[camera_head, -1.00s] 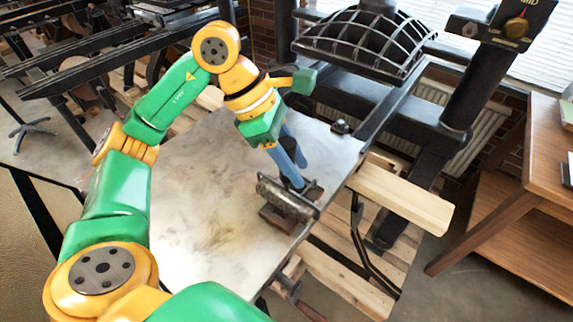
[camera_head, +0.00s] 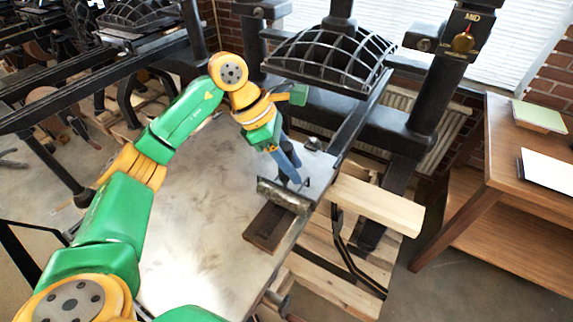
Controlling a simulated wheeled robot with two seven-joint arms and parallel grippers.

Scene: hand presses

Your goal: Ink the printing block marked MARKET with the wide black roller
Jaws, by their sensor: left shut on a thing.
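My left gripper (camera_head: 291,170), with blue fingers, is shut on the upright handle of the wide black roller (camera_head: 283,195). The roller lies across the far end of a dark brown block (camera_head: 268,230) on the metal plate (camera_head: 205,262). It appears to touch the block, though its underside is hidden. The block's near part is bare; its far end is covered by the roller. I cannot read any MARKET marking on it. My right gripper is not in view.
A small dark object (camera_head: 313,144) sits near the plate's far right corner. A black press with a caged dome (camera_head: 328,58) stands behind. A pale wooden board (camera_head: 375,204) juts out right of the plate. A wooden shelf table (camera_head: 500,150) stands at the right. The plate's left is clear.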

